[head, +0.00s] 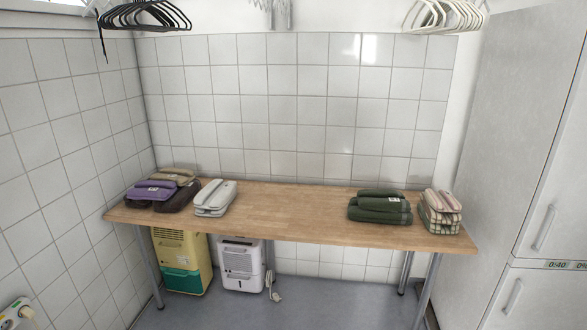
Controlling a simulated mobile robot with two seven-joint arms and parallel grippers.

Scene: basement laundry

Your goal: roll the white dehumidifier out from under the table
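The white dehumidifier (241,270) stands upright on the floor under the wooden table (290,215), left of the middle. The tabletop hides its upper part. A pale cord with a plug (273,287) hangs or lies at its right side. A yellow and green dehumidifier-like unit (182,262) stands close to its left, also under the table. Neither of my grippers shows in the head view.
Metal table legs (151,267) stand at the left and right ends (428,290). Folded textiles lie on the tabletop, including a dark green stack (380,207). Floor (330,303) right of the white unit is clear. Tall grey cabinets (500,130) stand at right.

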